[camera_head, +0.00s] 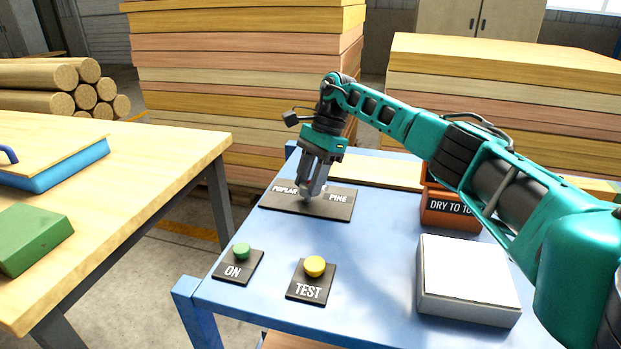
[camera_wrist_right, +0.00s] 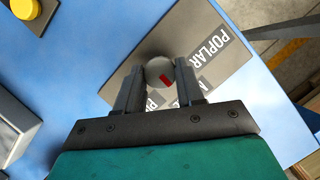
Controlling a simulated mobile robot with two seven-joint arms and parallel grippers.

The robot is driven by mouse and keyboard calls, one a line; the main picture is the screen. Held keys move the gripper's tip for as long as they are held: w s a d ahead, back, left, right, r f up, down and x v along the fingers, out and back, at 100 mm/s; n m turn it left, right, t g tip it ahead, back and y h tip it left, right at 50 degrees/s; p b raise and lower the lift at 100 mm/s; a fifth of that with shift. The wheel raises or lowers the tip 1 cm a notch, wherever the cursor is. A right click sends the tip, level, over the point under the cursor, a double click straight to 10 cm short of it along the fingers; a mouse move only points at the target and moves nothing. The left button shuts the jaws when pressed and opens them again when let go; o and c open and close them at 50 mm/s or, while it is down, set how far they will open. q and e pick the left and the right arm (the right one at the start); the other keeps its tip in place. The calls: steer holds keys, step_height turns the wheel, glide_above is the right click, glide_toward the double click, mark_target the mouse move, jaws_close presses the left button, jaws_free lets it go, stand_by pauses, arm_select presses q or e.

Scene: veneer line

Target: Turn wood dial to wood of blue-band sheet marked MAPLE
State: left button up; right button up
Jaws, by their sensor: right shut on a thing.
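The wood dial's dark plate (camera_head: 335,210) lies on the blue table, with POPLAR at its left and PINE at its right in the head view. My right gripper (camera_head: 309,192) points down over the plate, shut on the dial's round grey knob (camera_wrist_right: 158,70). A red mark (camera_wrist_right: 167,79) on the knob points to the lower right in the wrist view. POPLAR (camera_wrist_right: 210,47) is readable there; two other labels are partly hidden by the fingers. On the left table lies a pale wood sheet with a blue side (camera_head: 65,172); no word on it is readable. My left gripper is not in view.
Nearer on the blue table are a green ON button (camera_head: 241,251) and a yellow TEST button (camera_head: 315,266). At right are a white-topped box (camera_head: 468,272) and an orange DRY TO unit (camera_head: 446,211). A green block (camera_head: 32,238) lies on the left table. Board stacks stand behind.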

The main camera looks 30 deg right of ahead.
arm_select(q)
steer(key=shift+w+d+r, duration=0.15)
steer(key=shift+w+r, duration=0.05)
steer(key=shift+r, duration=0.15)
arm_select(e)
steer(key=o, duration=1)
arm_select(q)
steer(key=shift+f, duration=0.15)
arm_select(e)
steer(key=shift+o, duration=0.2)
steer(key=shift+r, duration=0.25)
arm_select(q)
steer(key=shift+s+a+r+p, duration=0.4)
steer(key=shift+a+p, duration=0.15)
steer(key=shift+p, duration=0.65)
arm_select(e)
steer(key=v, duration=1.2)
steer(key=shift+r, duration=0.25)
steer(key=shift+w, duration=0.1)
